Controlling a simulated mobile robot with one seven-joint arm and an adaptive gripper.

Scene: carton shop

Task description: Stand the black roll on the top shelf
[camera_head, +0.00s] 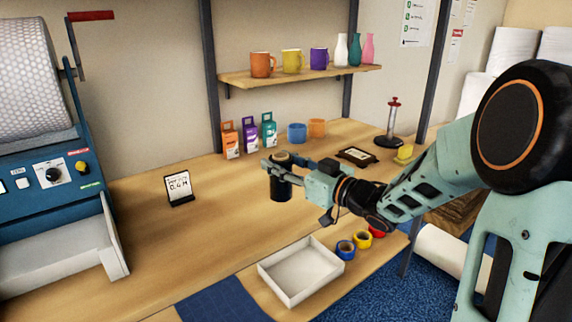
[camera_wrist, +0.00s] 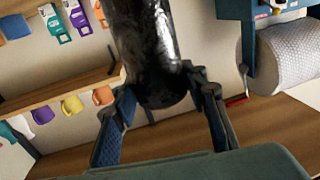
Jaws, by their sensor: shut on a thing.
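The black roll (camera_head: 281,188) is upright in the head view, over the middle of the wooden workbench. My gripper (camera_head: 280,164) is shut on it near its upper part. I cannot tell whether its base touches the bench or hangs just above. In the wrist view the black roll (camera_wrist: 146,45) sits between the two fingers of my gripper (camera_wrist: 158,88). The top shelf (camera_head: 300,74) is on the back wall. It holds orange, yellow and purple mugs (camera_head: 292,61) and white, green and pink bottles (camera_head: 355,50) at its right. Its left end is bare.
A white tray (camera_head: 301,270) and tape rolls (camera_head: 346,250) are in front. A bubble-wrap machine (camera_head: 48,190) stands left.

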